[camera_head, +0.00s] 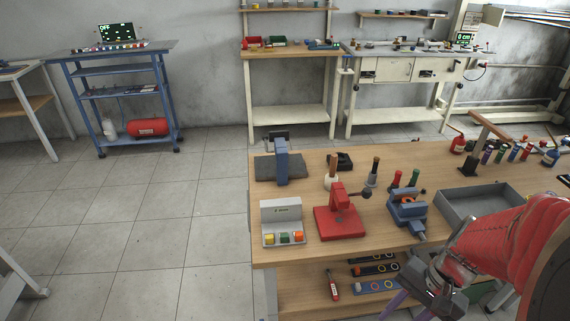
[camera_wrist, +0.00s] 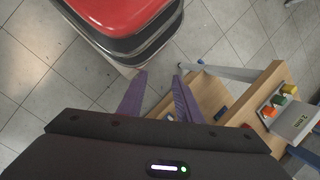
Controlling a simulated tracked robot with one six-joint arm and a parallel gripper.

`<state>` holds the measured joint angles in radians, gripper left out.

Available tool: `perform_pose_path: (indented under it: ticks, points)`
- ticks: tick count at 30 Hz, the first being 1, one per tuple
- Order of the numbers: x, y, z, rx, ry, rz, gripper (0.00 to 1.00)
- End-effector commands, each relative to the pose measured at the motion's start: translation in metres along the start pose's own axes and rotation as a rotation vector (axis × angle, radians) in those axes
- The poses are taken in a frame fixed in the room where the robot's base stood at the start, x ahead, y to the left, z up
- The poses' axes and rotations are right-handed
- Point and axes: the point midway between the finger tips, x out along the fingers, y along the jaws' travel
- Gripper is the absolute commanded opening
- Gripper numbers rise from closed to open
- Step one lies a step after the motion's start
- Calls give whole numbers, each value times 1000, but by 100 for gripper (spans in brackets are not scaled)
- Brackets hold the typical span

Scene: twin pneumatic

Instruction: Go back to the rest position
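My gripper (camera_head: 408,309) is at the lower right in the head view, in front of the workbench's near edge and below its top. My red arm comes down to it from the right. In the wrist view the two purple fingers of my gripper (camera_wrist: 160,76) stand apart with nothing between them, pointing at the tiled floor. The wooden workbench (camera_head: 300,203) lies beyond the gripper in the head view; in the wrist view its corner is to the right of the fingers. The lower ends of the fingers are cut off by the head view's bottom edge.
On the workbench stand a grey button box (camera_head: 281,213), a red press (camera_head: 338,222), a blue vise (camera_head: 407,208) and a grey tray (camera_head: 477,203). The lower shelf (camera_head: 305,291) holds several small parts. Open tiled floor (camera_head: 150,220) lies to the left.

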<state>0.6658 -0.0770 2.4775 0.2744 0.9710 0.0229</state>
Motion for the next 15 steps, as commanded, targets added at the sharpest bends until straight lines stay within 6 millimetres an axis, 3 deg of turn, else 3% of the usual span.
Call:
perform_pose_path:
  ticks: [15]
  points:
    - [-71, -52, 14, -478, 343, 147, 32]
